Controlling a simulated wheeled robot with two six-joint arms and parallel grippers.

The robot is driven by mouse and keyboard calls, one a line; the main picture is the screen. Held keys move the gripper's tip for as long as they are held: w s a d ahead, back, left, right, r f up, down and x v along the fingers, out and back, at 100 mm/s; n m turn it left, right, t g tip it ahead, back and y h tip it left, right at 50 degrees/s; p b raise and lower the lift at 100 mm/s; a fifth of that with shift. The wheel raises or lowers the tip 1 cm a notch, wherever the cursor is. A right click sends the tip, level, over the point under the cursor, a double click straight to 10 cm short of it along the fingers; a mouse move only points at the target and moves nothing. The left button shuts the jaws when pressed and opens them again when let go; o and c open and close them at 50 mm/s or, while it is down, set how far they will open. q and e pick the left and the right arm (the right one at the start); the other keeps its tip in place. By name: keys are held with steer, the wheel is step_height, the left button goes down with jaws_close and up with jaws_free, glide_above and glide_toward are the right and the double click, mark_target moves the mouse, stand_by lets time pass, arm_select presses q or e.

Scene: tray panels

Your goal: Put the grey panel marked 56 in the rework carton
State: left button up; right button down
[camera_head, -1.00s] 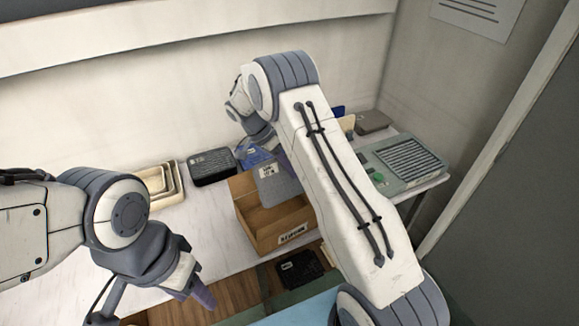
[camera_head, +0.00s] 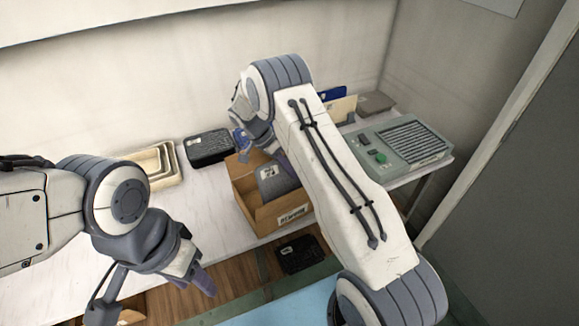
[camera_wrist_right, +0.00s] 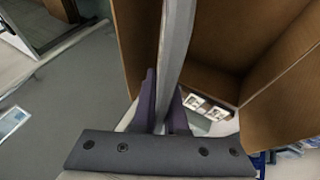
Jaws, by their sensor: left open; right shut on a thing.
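The grey panel (camera_head: 278,183) with a white label stands tilted inside the open brown carton (camera_head: 262,218), its upper part showing. The carton's front label is too small to read surely, and so is the panel's number. My right gripper (camera_wrist_right: 165,105) is shut on the panel, which shows edge-on in the right wrist view (camera_wrist_right: 177,45) between the carton's walls. In the head view the right fingers are mostly hidden behind my arm. My left gripper (camera_head: 203,281) is open and empty, in front and to the left of the carton.
Beige nested trays (camera_head: 176,160) and a black tray (camera_head: 209,145) stand left of the carton. A grey-green machine (camera_head: 400,148) and a grey box (camera_head: 376,103) stand to the right. A black item (camera_head: 299,254) lies low, below the table's front edge.

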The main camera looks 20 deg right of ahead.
steer(key=shift+f+b, duration=4.4)
steer(key=shift+f, duration=1.3)
steer(key=shift+r, duration=0.1)
steer(key=shift+r+p, duration=0.65)
steer(key=shift+r, duration=0.55)
steer(key=shift+a, duration=0.25)
steer(key=shift+b, duration=0.5)
steer(key=shift+f, duration=0.2)
